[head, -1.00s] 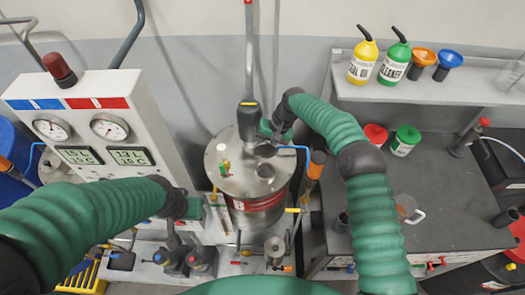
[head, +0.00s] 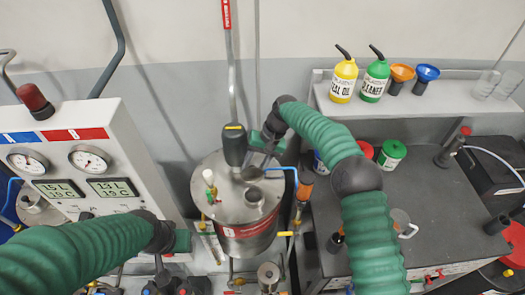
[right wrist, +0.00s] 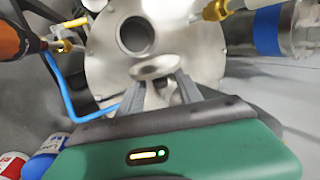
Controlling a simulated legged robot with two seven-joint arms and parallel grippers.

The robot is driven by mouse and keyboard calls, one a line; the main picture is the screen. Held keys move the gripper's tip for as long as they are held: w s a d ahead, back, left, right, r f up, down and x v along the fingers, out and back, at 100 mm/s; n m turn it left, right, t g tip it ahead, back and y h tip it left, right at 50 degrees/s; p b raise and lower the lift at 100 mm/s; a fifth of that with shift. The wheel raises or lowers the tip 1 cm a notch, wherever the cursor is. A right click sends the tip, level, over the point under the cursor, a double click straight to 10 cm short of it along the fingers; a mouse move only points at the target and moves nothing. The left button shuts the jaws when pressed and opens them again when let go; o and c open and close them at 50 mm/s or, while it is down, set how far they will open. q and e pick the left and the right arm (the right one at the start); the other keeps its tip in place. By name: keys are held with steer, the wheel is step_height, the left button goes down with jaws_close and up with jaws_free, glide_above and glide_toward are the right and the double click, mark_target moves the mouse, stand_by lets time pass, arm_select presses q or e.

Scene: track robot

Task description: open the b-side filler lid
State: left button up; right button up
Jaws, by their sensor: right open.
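A steel tank (head: 272,188) with a red band stands in the middle of the head view. Its round top also fills the right wrist view (right wrist: 100,65). There a dark round opening (right wrist: 135,35) shows in the top. A small steel disc, seemingly the filler lid (right wrist: 150,70), stands close beside the opening, nearer my right gripper. My right gripper (right wrist: 160,94) is open, its two fingers on either side of the metal piece under the disc; contact cannot be told. My left gripper (head: 182,240) hangs left of the tank, its fingers too unclear to judge.
A dark motor-like block (head: 235,147) rises at the tank's back. A blue pipe (head: 294,178) runs beside my right gripper. A gauge panel (head: 90,175) stands left. A dark bench (head: 440,215) and a shelf (head: 430,112) with bottles and funnels are on the right.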

arm_select(q)
steer(key=shift+f, duration=0.3)
arm_select(e)
steer(key=v, duration=1.1)
steer(key=shift+r, duration=0.25)
steer(key=shift+w+d+f, duration=0.1)
steer(key=shift+w+d, duration=0.05)
